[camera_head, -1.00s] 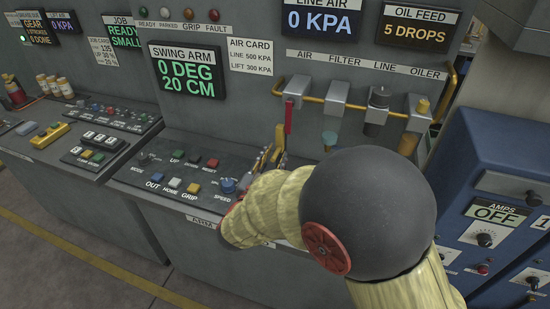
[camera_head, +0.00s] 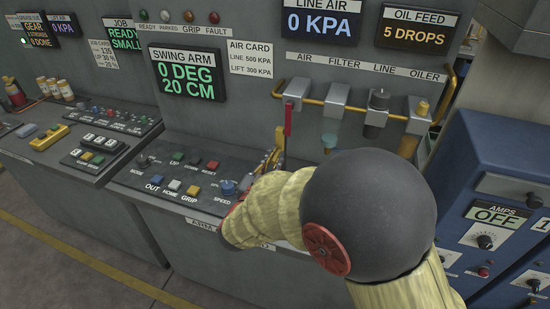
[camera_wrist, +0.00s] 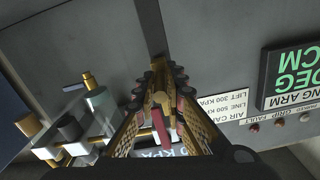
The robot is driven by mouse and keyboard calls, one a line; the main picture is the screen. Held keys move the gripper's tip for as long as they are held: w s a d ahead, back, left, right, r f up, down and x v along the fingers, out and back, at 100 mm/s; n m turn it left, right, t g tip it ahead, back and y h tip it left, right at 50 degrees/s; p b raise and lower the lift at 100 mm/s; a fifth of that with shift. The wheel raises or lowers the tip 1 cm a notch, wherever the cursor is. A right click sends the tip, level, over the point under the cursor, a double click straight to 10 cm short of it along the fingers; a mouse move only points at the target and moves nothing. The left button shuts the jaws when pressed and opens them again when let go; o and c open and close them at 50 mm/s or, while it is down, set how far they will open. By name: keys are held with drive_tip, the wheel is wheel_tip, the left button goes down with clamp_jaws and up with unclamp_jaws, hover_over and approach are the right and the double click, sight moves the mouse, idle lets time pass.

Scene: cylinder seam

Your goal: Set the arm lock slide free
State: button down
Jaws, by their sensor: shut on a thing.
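My gripper (camera_head: 272,157) is at the back of the console, just below a red lever (camera_head: 288,119) on the wall. The wrist view shows the gripper's two gold, perforated fingers (camera_wrist: 160,82) closing together at the tips. A small gold part (camera_wrist: 162,101) shows between them, and the gripper is shut on it. I cannot tell for sure whether this part is the arm lock slide. A label starting with "ARM" (camera_head: 201,225) is on the console's front edge. My forearm hides the rest of it and the area around it.
The console (camera_head: 150,205) carries several buttons and a blue speed knob (camera_head: 228,187). An air pipe (camera_head: 318,101) with filter and oiler units runs above right of my gripper. The swing arm display (camera_head: 187,73) reads 0 DEG, 20 CM. A blue cabinet (camera_head: 490,170) stands at right.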

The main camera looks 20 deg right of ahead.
idle(0.6)
wheel_tip(320, 180, down, 5)
drive_tip(key=shift+f+b, duration=0.1)
drive_tip(key=shift+b, duration=1.15)
drive_tip(key=c, duration=2.1)
unclamp_jaws()
drive_tip(key=shift+s, duration=0.1)
drive_tip(key=shift+o, duration=1.3)
drive_tip(key=shift+a, duration=0.1)
drive_tip(key=v, duration=1.2)
